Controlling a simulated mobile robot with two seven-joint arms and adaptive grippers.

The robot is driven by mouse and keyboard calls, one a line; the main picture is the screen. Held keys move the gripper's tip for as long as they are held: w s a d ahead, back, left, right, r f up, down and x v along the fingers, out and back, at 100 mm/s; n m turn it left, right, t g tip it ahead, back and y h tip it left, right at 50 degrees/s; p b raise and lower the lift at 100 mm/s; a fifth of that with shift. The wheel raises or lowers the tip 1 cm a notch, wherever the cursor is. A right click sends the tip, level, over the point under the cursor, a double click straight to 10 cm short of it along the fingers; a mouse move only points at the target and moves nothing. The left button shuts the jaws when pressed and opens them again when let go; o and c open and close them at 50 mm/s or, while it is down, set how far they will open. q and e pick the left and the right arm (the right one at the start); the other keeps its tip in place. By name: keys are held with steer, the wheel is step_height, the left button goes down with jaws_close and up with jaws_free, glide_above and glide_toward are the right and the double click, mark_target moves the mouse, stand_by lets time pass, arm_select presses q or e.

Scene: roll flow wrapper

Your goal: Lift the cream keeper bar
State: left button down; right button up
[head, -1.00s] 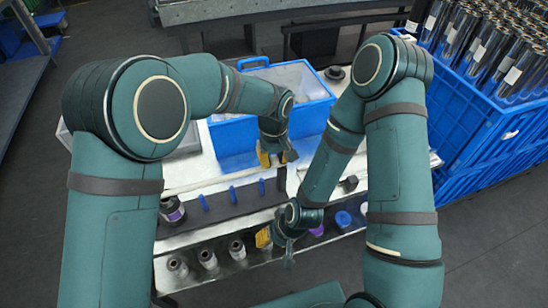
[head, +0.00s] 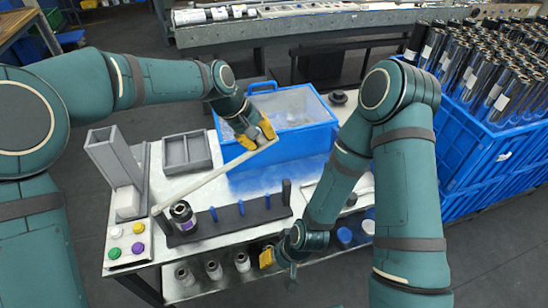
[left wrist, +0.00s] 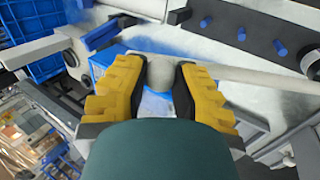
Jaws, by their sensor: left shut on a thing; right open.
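The cream keeper bar (head: 215,175) is a long pale bar slanting up from the table's left front toward the blue bin. My left gripper (head: 258,137) is shut on its upper right end, above the bin's near left edge. In the left wrist view the yellow fingers (left wrist: 160,85) are on either side of the bar's rounded end, and the bar (left wrist: 260,77) runs off to the right. Its lower end is near a dark spool; I cannot tell how it is attached there. My right gripper (head: 279,258) is open and empty, low at the table's front.
The blue bin (head: 310,148) stands behind the bar. A dark rack with blue pegs (head: 240,208), a spool (head: 183,215), a grey tray (head: 187,154) and a button box (head: 128,242) are on the table. Several rolls stand on a lower shelf. A blue crate (head: 480,140) is at right.

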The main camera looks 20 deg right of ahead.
arm_select(q)
steer(key=a+r+h+b, duration=0.2)
steer(key=a+r+h, duration=0.4)
steer(key=a+r, duration=0.8)
steer(key=a+r+h, duration=0.1)
steer(key=a+h, duration=0.2)
steer(key=a, duration=0.7)
steer(key=s+a+r+h, duration=0.1)
steer(key=a+h, duration=0.3)
steer(key=a, duration=0.7)
steer(key=shift+s+r, duration=0.15)
steer(key=shift+r, duration=0.4)
steer(key=shift+a, duration=0.1)
steer(key=c, duration=0.7)
jaws_free()
steer(key=a, duration=1.2)
steer(key=shift+s+f, duration=0.2)
steer(key=shift+f, duration=0.05)
